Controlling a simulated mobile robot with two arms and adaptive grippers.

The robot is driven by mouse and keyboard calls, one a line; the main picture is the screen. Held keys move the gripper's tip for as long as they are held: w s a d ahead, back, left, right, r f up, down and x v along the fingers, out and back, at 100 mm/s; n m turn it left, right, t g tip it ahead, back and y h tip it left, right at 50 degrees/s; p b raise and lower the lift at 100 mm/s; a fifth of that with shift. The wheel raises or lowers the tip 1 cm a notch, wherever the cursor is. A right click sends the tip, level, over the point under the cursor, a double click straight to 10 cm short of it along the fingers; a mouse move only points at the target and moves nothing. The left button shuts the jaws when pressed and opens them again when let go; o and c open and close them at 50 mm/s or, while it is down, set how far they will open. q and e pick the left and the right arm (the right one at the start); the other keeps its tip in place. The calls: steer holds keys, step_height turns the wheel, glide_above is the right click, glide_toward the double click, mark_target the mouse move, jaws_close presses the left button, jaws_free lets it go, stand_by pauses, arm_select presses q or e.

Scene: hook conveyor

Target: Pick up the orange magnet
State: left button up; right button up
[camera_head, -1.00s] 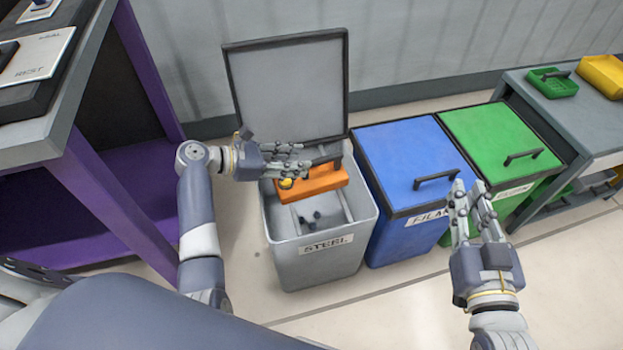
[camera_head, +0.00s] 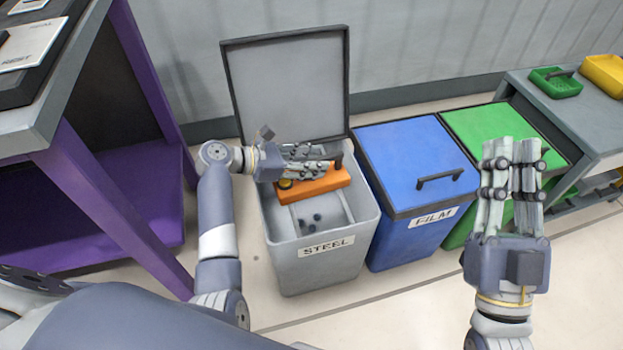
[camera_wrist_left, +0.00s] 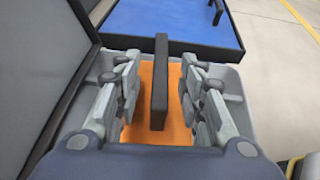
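The orange magnet (camera_head: 318,187) is an orange block with an upright dark handle (camera_wrist_left: 160,85). It is at the back of the open grey STEEL bin (camera_head: 321,268). My left gripper (camera_head: 326,163) is over the magnet, reaching in from the left. In the left wrist view its two fingers stand on either side of the handle, with gaps between them and it, so it is open. The orange block (camera_wrist_left: 147,100) shows below the handle. My right gripper (camera_head: 514,160) is in front of the green bin, away from the magnet, fingers apart and empty.
Several small dark pieces (camera_head: 317,218) lie in the STEEL bin. Its raised lid (camera_head: 285,85) stands behind my left gripper. The closed blue FILM bin (camera_head: 405,165) and green bin (camera_head: 490,128) stand to the right. A purple-framed bench (camera_head: 105,205) is at left.

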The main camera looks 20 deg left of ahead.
arm_select(q)
jaws_close()
steer(key=shift+w+r, duration=0.1)
steer(key=shift+r, duration=0.05)
steer(key=shift+r, duration=0.1)
